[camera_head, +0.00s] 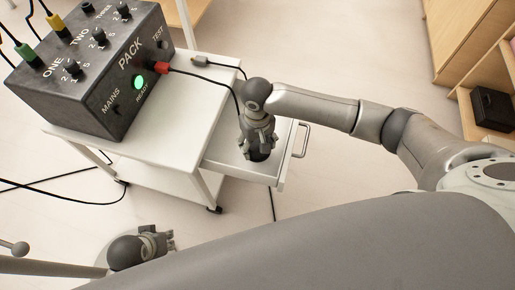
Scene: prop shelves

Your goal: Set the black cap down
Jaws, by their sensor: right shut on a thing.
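My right gripper (262,146) points down over the open drawer (228,160) of the white cart. It is shut on the black cap (262,155), a small dark piece showing below the fingers. The fingers hide much of the cap, and I cannot tell whether it touches the drawer floor. My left gripper (168,240) is low at the lower left, away from the cart, with its fingers too small to read.
A dark box (100,65) labelled PACK, with knobs, coloured plugs and a lit green lamp, stands on the white cart (180,140). A grey cable connector (200,61) lies at the cart's back edge. Black cables trail on the floor. Wooden shelves (465,45) stand at right.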

